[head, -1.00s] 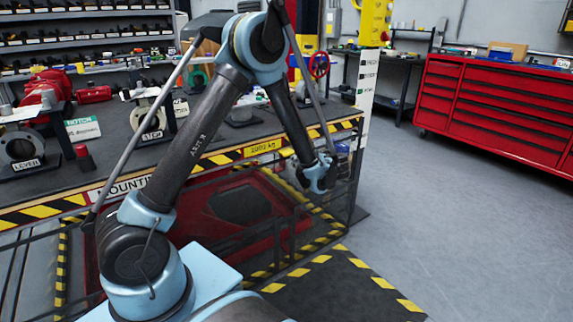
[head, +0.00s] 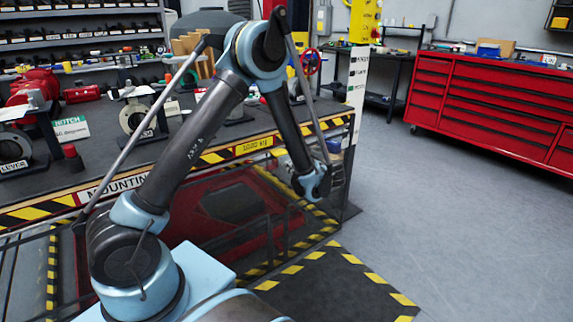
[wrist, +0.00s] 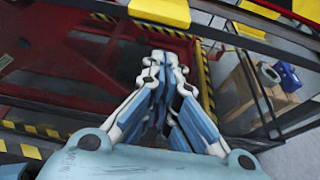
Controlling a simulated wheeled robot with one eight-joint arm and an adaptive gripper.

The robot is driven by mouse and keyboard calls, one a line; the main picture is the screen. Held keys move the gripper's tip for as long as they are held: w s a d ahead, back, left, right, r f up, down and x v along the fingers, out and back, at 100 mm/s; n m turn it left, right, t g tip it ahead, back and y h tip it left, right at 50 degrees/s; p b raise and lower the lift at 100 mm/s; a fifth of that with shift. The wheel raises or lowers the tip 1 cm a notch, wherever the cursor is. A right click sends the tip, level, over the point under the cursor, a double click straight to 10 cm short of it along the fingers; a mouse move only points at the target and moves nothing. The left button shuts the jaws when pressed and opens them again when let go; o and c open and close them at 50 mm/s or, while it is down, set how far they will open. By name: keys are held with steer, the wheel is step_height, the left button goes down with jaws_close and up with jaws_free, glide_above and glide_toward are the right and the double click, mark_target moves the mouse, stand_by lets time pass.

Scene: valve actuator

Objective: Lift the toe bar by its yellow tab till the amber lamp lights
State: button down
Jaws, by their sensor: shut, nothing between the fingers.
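My gripper (head: 336,176) hangs beside the front right corner of the workbench, below the level of its top. In the wrist view my gripper (wrist: 166,62) has its blue and white fingers drawn together, with nothing held between them.
The workbench (head: 120,165) carries valves and has a striped front edge. A red frame (wrist: 60,95) lies in the space beneath it. In the wrist view a cardboard box (wrist: 238,92) and a blue item (wrist: 287,77) stand at right. A red tool cabinet (head: 490,100) stands beyond open floor.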

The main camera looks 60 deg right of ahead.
steer(key=v, duration=0.7)
steer(key=shift+s, duration=0.35)
steer(key=shift+a+r, duration=0.15)
